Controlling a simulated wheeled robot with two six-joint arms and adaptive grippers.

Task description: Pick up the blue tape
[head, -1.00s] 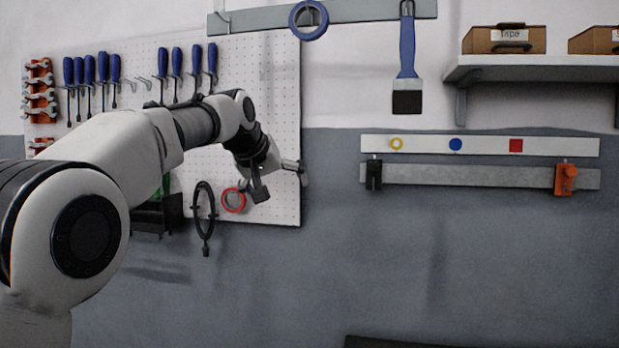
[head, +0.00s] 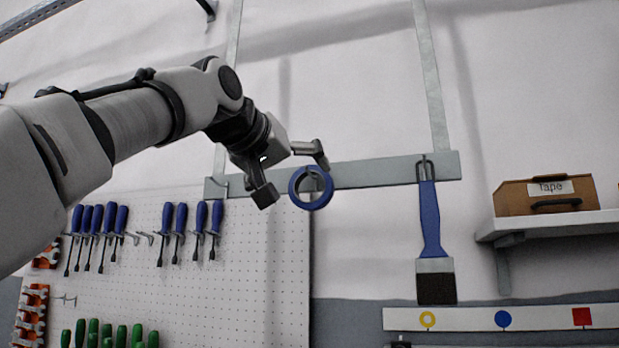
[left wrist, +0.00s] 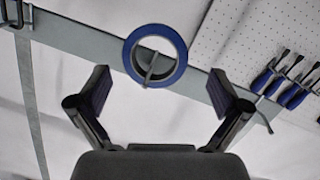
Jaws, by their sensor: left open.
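The blue tape (head: 311,202) is a blue ring hanging on a hook on the grey wall rail (head: 385,171). In the left wrist view the blue tape (left wrist: 155,40) shows ahead of and between the spread fingers, at the top middle, with the hook through its hole. My left gripper (head: 293,176) is open and empty, close to the tape in the head view. It also shows open in the left wrist view (left wrist: 160,94). I see no contact with the tape. My right gripper is not in view.
A blue-handled brush (head: 431,225) hangs on the rail to the right of the tape. A pegboard (head: 262,265) with several screwdrivers (head: 181,225) is below left.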

